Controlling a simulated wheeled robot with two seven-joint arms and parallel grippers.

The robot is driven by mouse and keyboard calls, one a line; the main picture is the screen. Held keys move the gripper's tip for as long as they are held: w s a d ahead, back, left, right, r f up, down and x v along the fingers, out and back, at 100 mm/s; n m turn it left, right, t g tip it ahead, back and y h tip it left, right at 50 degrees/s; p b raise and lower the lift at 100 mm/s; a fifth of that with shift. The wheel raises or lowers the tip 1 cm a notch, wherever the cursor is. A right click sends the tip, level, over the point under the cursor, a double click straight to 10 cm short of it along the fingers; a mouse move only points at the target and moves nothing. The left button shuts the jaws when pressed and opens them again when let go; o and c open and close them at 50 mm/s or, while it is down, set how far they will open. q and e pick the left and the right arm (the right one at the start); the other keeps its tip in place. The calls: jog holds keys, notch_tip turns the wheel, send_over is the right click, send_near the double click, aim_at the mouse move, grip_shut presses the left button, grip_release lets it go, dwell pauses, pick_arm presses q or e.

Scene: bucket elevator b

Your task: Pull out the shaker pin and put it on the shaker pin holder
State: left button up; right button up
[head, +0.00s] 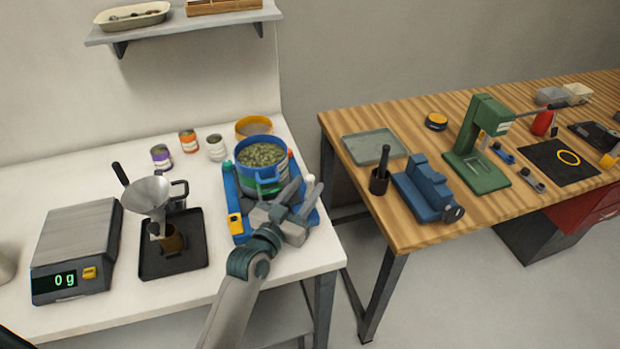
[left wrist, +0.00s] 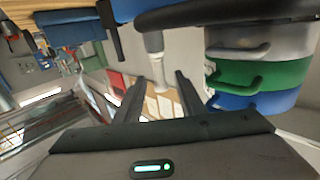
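The blue shaker (head: 232,190) stands at the right end of the white table, with a stack of blue, green and grey sieves (head: 262,172) on it. A pale upright piece (head: 310,181), which looks like the shaker pin, stands at its right side. My left gripper (head: 306,189) is open beside the shaker, its fingertips close to this piece. In the left wrist view, a grey-white rod (left wrist: 155,60), likely the same pin, shows between and beyond the open fingers (left wrist: 160,92). It appears ungripped. I cannot pick out the shaker pin holder. My right gripper is not in view.
A scale (head: 75,250) reading 0 g and a funnel (head: 148,195) over a black tray (head: 190,255) stand to the left. Several cans (head: 188,141) are behind. A gap separates the wooden bench (head: 400,215), which carries a green press (head: 480,140) and a blue vise (head: 428,190).

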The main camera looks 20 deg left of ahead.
aim_at(308, 181)
pick_arm(q)
jog(key=shift+w+d, duration=0.15)
jog(key=shift+w, duration=0.5)
jog(key=shift+w+d, duration=0.15)
jog(key=shift+w, duration=0.5)
grip_shut()
jog(key=shift+p, duration=0.3)
jog(key=shift+r+p, duration=0.75)
jog(key=shift+p, duration=0.05)
jog(key=shift+r+p, duration=2.55)
jog(key=shift+r, duration=0.05)
notch_tip(308, 181, up, 2)
jog(key=shift+r+p, duration=0.1)
jog(key=shift+p, duration=0.95)
jog(key=shift+r, duration=0.95)
